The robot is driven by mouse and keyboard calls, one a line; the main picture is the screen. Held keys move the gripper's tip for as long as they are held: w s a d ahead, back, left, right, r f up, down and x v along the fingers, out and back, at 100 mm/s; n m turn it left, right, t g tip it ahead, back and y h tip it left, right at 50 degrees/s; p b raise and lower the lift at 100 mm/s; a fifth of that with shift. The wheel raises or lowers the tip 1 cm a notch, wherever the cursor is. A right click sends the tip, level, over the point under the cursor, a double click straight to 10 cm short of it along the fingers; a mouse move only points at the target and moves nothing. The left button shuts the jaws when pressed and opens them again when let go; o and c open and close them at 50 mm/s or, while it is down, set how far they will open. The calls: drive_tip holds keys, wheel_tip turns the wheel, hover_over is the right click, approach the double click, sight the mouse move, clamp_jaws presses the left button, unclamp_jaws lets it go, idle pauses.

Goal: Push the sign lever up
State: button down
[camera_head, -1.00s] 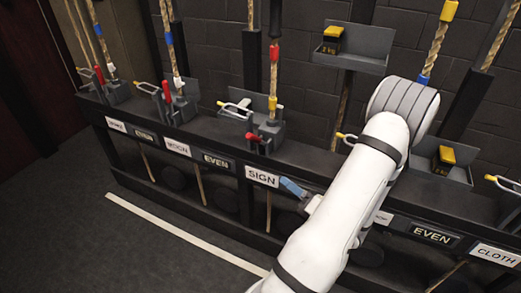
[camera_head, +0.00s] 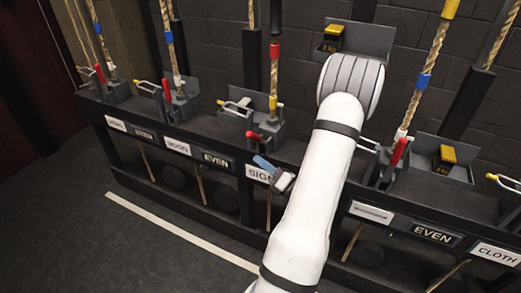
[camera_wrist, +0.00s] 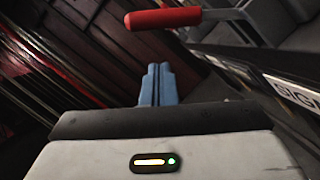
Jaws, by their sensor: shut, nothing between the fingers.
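The sign lever has a red handle (camera_head: 253,136) that sticks outward and low from its dark bracket, above the white SIGN label (camera_head: 256,174). In the wrist view the red handle (camera_wrist: 165,18) lies roughly level across the top, on a grey arm. My gripper (camera_head: 260,160) has blue fingers, shut and empty. It is in front of the rail, just below the red handle and partly over the label. In the wrist view the closed fingertips (camera_wrist: 157,68) point toward the handle, with a visible gap between them.
Other red-handled levers (camera_head: 167,90) stand more upright along the black rail (camera_head: 220,143). Ropes with coloured bands rise behind. A yellow-topped weight (camera_head: 446,155) sits on a tray at right. The floor in front is clear, with a white line (camera_head: 180,230).

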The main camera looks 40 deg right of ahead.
sight(258, 139)
drive_tip(key=shift+w+d+r, duration=0.4)
drive_tip(key=shift+w+r, duration=0.25)
drive_tip(key=shift+w, duration=0.1)
drive_tip(key=shift+w+d+r, duration=0.4)
drive_tip(key=shift+w+r, duration=0.25)
drive_tip(key=shift+w, duration=0.05)
drive_tip(key=shift+d+r, duration=0.1)
